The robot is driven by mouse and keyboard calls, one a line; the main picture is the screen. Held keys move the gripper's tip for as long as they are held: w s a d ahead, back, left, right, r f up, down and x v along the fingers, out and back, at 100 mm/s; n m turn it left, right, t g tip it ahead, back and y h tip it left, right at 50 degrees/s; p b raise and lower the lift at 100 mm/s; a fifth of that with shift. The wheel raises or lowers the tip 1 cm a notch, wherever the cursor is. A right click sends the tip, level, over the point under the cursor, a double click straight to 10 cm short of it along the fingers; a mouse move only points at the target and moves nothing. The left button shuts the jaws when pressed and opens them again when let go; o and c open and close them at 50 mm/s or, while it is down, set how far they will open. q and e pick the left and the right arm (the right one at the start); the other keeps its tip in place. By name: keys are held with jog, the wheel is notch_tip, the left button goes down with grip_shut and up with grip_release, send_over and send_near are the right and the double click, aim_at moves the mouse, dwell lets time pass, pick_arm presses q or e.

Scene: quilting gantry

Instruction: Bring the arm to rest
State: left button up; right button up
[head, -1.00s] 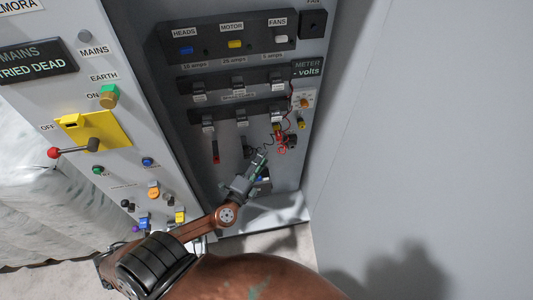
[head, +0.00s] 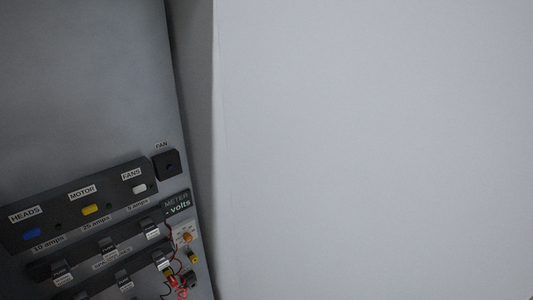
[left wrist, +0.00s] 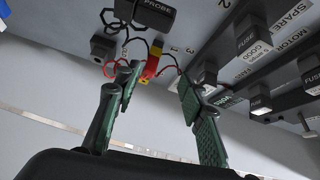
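My left gripper (left wrist: 158,84) shows in the left wrist view, its two green-padded fingers spread wide apart with nothing held between them. Beyond the fingertips are a red and yellow probe (left wrist: 152,62) with thin wires and a black block marked PROBE (left wrist: 146,16). In this view I cannot tell the exact distance between the fingers and the probe. Neither arm shows in the head view now, and my right gripper is in no current view.
The head view shows a grey panel with a black fuse strip (head: 62,222), a FAN socket (head: 167,165), a meter with an orange knob (head: 187,238) and red wires (head: 181,281). A plain pale wall (head: 370,150) fills the right. Black fuse holders (left wrist: 252,38) show in the wrist view.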

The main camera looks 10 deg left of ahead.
pick_arm(q)
jog(key=s+a+f+n+g+y, duration=0.2)
jog(key=s+a+f+n+g, duration=0.2)
jog(key=s+n, duration=0.2)
jog(key=s+a+f+n+g+y, duration=0.1)
jog(key=s+a+f+n+g, duration=0.35)
jog(key=s+n, duration=0.2)
jog(key=s+d+f+n+g+h, duration=0.1)
jog(key=s+d+f+g+h, duration=0.25)
jog(key=s+d, duration=0.35)
jog(key=s+d+f+g+h, duration=0.25)
jog(key=s+d+f, duration=0.25)
jog(key=s+d, duration=0.25)
notch_tip(320, 180, down, 28)
jog(key=s+g+h, duration=0.1)
jog(key=s, duration=0.1)
jog(key=s+f, duration=0.8)
jog(key=s, duration=0.2)
jog(key=s+d+f+m+g+p, duration=0.1)
jog(key=s+f, duration=0.7)
jog(key=s, duration=0.2)
jog(key=shift+p, duration=0.3)
jog(key=shift+s, duration=0.1)
jog(key=shift+c, duration=0.5)
jog(key=shift+c, duration=0.6)
